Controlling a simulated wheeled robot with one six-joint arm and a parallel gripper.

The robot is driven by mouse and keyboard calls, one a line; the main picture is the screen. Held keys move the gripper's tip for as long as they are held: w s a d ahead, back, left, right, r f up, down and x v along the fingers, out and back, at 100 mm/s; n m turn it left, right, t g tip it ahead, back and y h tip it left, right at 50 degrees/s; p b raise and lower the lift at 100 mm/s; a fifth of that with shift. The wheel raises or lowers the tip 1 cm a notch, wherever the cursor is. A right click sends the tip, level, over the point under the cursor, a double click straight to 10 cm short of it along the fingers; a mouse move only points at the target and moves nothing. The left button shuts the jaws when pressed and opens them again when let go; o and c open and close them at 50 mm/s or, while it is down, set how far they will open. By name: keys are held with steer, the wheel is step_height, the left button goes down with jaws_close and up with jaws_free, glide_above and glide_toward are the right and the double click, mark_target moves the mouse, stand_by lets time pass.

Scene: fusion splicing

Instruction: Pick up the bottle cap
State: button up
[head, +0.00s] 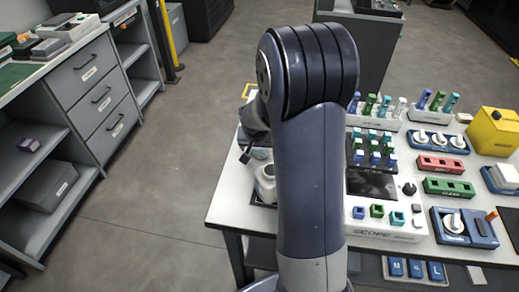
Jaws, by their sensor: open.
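A white bottle-like container (265,183) stands near the left edge of the white worktable (228,200), partly hidden by my arm. I cannot make out a separate bottle cap; it may be hidden behind my arm. The dark end of my gripper (247,151) shows just left of my arm, above and beside the container. Most of the gripper is hidden, and I see nothing held in it.
Right of my arm, the table holds a SCOPE device (387,232), a red block (441,165), a green block (449,187), a blue unit with white knobs (438,141) and a yellow case (495,131). A grey drawer cabinet (94,90) stands left. Floor between is clear.

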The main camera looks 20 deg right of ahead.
steer(key=shift+c, duration=0.6)
steer(key=c, duration=0.9)
steer(key=shift+r, duration=0.1)
step_height(320, 180, up, 10)
steer(key=shift+f+p, duration=0.1)
steer(key=shift+p, duration=0.25)
